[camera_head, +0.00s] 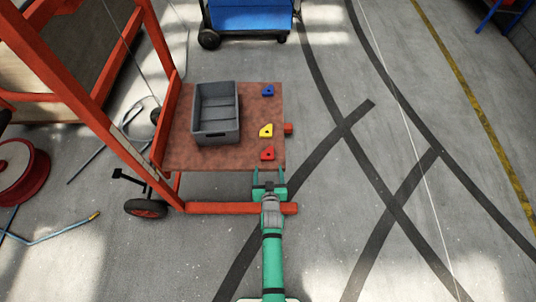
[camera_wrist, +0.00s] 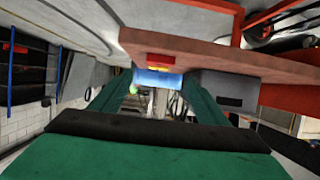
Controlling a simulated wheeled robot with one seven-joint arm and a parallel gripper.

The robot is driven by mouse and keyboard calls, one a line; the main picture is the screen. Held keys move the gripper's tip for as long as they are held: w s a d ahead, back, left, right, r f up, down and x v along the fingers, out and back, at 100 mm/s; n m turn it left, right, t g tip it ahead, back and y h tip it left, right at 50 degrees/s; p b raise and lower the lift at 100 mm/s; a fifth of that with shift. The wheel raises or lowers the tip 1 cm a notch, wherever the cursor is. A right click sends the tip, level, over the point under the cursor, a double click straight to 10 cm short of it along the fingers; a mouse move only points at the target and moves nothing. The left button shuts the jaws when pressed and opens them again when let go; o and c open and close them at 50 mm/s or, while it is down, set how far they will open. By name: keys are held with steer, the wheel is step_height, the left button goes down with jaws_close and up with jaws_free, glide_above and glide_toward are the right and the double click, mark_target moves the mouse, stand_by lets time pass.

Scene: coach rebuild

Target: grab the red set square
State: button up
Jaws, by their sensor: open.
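The red set square (camera_head: 267,153) lies near the front right corner of a brown board (camera_head: 228,160) on a red-framed cart. It also shows in the wrist view (camera_wrist: 161,58), at the board's edge. My green gripper (camera_head: 268,173) is just in front of the board's near edge, below the red set square in the head view. Its two fingers are apart with nothing between them. The fingers also show in the wrist view (camera_wrist: 155,98). The gripper is not touching the set square.
A yellow set square (camera_head: 266,130) lies just behind the red one, and a blue one (camera_head: 267,91) farther back. A grey crate (camera_head: 216,138) stands on the board to their left. The red cart frame (camera_head: 230,208) runs low beside my gripper. Floor to the right is clear.

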mark_target(267, 152)
steer(key=shift+x, duration=5.05)
steer(key=c, duration=1.2)
steer(key=shift+r, duration=0.15)
